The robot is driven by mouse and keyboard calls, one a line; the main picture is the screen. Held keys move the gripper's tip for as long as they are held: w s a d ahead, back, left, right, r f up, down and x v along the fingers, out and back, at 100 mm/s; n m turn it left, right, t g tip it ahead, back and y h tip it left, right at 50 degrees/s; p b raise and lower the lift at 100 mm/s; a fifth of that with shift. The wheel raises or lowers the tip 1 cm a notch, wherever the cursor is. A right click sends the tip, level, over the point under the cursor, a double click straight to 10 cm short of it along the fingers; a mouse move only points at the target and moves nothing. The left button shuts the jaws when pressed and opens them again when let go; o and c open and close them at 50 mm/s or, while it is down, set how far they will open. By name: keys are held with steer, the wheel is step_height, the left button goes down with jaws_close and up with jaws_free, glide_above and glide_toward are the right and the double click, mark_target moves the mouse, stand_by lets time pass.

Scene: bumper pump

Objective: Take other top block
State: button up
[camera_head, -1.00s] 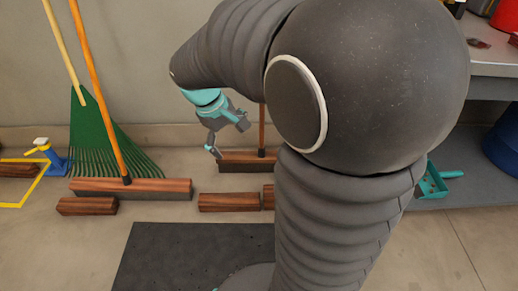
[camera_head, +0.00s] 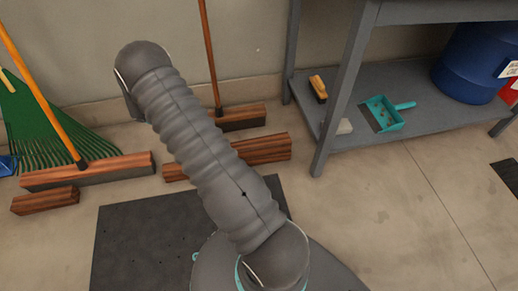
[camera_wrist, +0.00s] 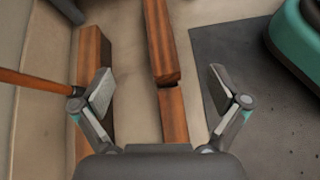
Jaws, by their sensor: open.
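Two reddish-brown wooden blocks lie end to end on the floor in the wrist view. The far block (camera_wrist: 163,40) looks higher than the near block (camera_wrist: 173,115). My gripper (camera_wrist: 160,75) is open and empty, its fingers spread on either side of this row, with the joint between the blocks near the middle. In the head view my arm hides my gripper and part of the row. The right block stack (camera_head: 262,148) shows right of my arm, and the left block (camera_head: 175,172) shows a little to its left.
A push broom head (camera_wrist: 94,60) lies close on the left in the wrist view; it also shows in the head view (camera_head: 238,118). Another broom (camera_head: 100,170), a small block (camera_head: 45,201) and a green rake (camera_head: 40,120) are left. A shelf table (camera_head: 340,90) stands right. A dark mat (camera_head: 125,240) lies in front.

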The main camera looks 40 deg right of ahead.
step_height(320, 180, down, 11)
steer(key=d+n+h, duration=0.2)
glide_toward(249, 145)
steer(key=d, duration=0.1)
steer(key=d+f, duration=0.1)
steer(key=d, duration=0.1)
steer(key=shift+s+f+g+b, duration=0.35)
steer(key=shift+g, duration=0.05)
steer(key=shift+x, duration=2.5)
steer(key=shift+s+a, duration=0.1)
jaws_close()
